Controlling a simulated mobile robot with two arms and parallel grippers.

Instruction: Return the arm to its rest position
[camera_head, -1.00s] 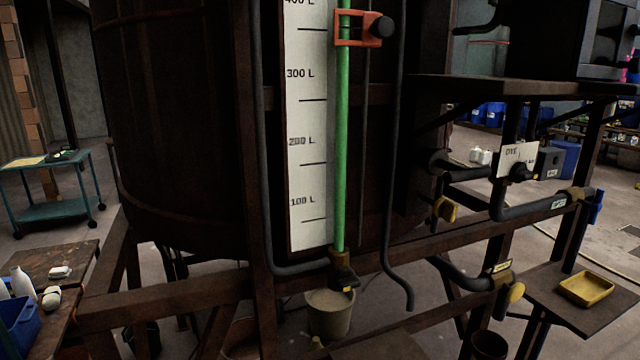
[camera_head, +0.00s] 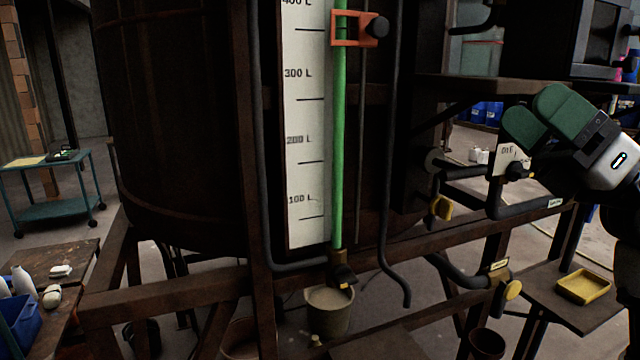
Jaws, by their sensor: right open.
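My right gripper (camera_head: 535,115) is in the head view at the right, with green finger pads and a grey-white body. It is open, and I see nothing between its fingers. It shows in front of the dye pipe and partly covers the white DYE label (camera_head: 506,160). Whether it touches anything there I cannot tell. My right arm comes in from the right edge. My left gripper is not in view.
A large dark vat (camera_head: 175,120) with a level scale (camera_head: 306,130) and green sight tube (camera_head: 339,130) fills the middle. A dark shelf (camera_head: 470,86) is near the gripper. A yellow tray (camera_head: 583,287) sits on a low stand. A bucket (camera_head: 329,318) stands under the tube.

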